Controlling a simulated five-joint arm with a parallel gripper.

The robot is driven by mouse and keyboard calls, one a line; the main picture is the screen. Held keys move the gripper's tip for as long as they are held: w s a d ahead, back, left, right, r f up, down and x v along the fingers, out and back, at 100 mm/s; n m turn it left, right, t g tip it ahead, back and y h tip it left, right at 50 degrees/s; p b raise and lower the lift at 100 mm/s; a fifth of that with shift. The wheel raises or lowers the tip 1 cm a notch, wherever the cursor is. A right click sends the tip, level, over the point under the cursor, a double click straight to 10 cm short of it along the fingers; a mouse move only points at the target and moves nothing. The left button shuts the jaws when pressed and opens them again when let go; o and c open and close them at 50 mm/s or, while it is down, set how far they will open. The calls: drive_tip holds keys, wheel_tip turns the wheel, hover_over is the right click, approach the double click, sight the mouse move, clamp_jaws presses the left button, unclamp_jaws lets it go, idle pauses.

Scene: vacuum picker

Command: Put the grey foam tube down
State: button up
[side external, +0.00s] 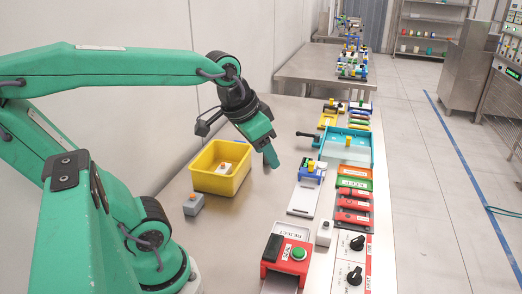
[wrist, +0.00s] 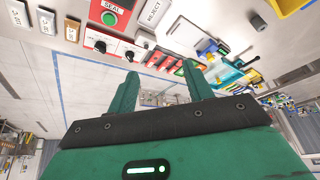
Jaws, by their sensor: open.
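A small dark grey cylinder, which looks like the grey foam tube (wrist: 258,22), stands or lies on the bare metal worktop near the yellow bin in the wrist view. My gripper (side external: 272,161) is above the worktop, just right of the yellow bin in the side view. In the wrist view its two green fingers (wrist: 161,72) are apart with nothing between them. The tube is off to the upper right of the fingers there, apart from them.
The yellow bin (side external: 206,183) holds a small white item. A red SEAL button box (side external: 285,257), red modules (side external: 352,204) and a teal tray (side external: 325,147) line the right side. Worktop between is clear.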

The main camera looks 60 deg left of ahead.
drive_tip(key=shift+t, duration=0.3)
drive_tip(key=shift+s+d+f, duration=0.35)
drive_tip(key=shift+s+f, duration=0.05)
drive_tip(key=shift+s, duration=0.3)
drive_tip(key=shift+s+d+f, duration=0.35)
drive_tip(key=shift+s+f, duration=0.1)
drive_tip(key=shift+s, duration=0.2)
drive_tip(key=shift+s+d+f, duration=0.35)
drive_tip(key=shift+s+f, duration=0.05)
drive_tip(key=shift+s, duration=0.3)
